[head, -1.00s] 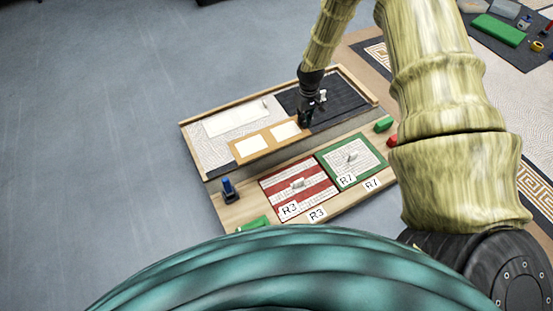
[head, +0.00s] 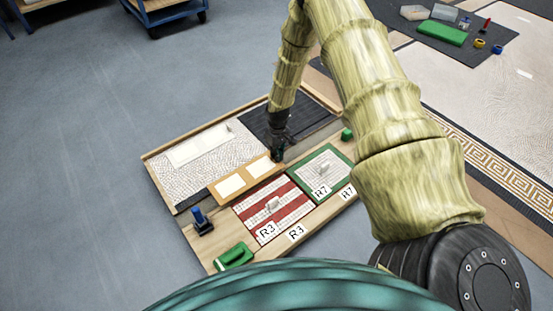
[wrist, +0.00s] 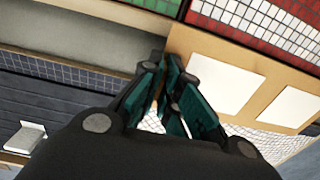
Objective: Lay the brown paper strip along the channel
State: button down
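The brown paper strip (head: 248,172), tan with two white rectangles, is over the channel between the upper panels and the lower tiles; it also shows in the wrist view (wrist: 262,91). My gripper (head: 279,157) is at the strip's right end in the head view. In the wrist view its fingers (wrist: 166,64) are close together on the strip's end edge.
A red-striped tile (head: 291,210) and a green-bordered tile (head: 318,192) lie along the near side. A dark ribbed panel (head: 262,121) and a pale patterned panel (head: 186,184) lie behind. A blue stamp-like tool (head: 202,222) and green block (head: 233,257) stand on the board's left.

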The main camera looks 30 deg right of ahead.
jog(key=shift+f, duration=1.15)
jog(key=c, duration=1.6)
grip_release()
jog(key=shift+c, duration=0.2)
notch_tip(320, 180, up, 13)
jog(key=p, duration=0.6)
jog(key=shift+d, duration=0.1)
